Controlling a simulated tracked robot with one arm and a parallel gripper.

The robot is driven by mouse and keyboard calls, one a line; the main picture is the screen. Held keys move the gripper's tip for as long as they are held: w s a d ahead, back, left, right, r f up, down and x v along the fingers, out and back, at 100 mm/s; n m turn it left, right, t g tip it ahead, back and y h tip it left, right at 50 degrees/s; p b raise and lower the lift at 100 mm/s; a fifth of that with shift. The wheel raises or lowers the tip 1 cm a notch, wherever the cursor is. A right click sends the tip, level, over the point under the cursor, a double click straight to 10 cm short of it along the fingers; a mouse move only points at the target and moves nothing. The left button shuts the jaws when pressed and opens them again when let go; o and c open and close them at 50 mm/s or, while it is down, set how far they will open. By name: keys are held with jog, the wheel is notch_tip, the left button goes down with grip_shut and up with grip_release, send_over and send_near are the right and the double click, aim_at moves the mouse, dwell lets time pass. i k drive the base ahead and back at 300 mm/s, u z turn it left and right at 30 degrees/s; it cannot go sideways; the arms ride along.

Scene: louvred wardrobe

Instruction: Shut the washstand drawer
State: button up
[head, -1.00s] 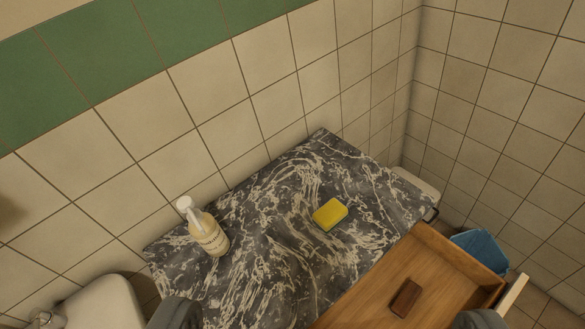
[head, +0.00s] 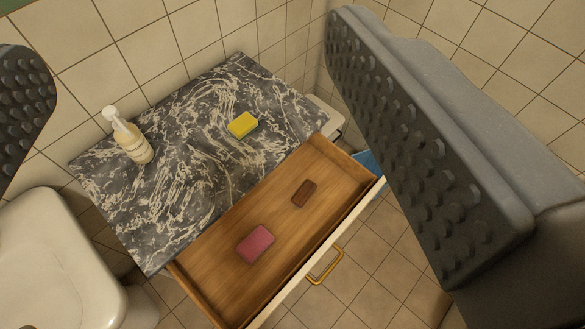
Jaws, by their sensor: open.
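The washstand drawer (head: 222,283) is pulled out from under the dark marbled top (head: 190,150). Its pale front carries a brass handle (head: 325,266) facing the lower right. Inside the drawer lie a pink block (head: 256,244) and a small brown block (head: 304,193), apart from each other. My gripper (head: 190,120) is open, with one studded finger at the left edge and the other large at the right. Nothing is between the fingers up close; the washstand shows beyond them. The right finger hides part of the floor and wall.
A pump bottle (head: 130,138) and a yellow sponge (head: 242,125) stand on the marbled top. A white basin (head: 50,265) is at the lower left. A blue object (head: 369,161) shows partly behind the drawer's far end. Tiled floor (head: 365,285) in front of the drawer is clear.

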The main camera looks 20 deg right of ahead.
aim_at(232, 294)
jog(key=u, duration=0.05)
jog(key=k, duration=0.95)
jog(key=z, duration=0.5)
jog(key=i, duration=0.1)
jog(key=u, duration=0.15)
